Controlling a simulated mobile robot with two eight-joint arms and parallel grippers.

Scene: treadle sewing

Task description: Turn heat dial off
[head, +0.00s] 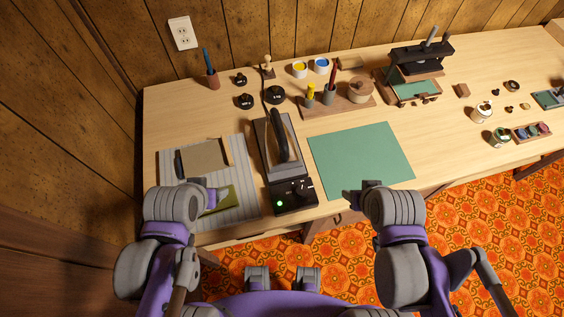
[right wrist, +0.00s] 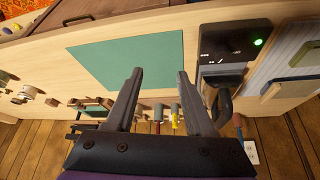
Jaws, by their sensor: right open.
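A dark iron (head: 281,139) rests on a stand with a black control box (head: 290,196) at its front, near the table's front edge. A green light (head: 280,204) glows on the box, and white marks show on its face. The heat dial is too small to make out clearly. The box also shows in the right wrist view (right wrist: 228,48), at the upper right with its green light lit. My right gripper (right wrist: 160,73) is open and empty, above the table beside the green mat, apart from the box. My left gripper (head: 211,194) is over the striped cloth, left of the box; its fingers are mostly hidden.
A green mat (head: 362,160) lies right of the box. A striped cloth (head: 245,203) with fabric pieces lies left. Black knobs (head: 275,95), paint pots (head: 300,69), a wooden tray (head: 362,108) and a dark press (head: 421,55) stand behind. The mat area is clear.

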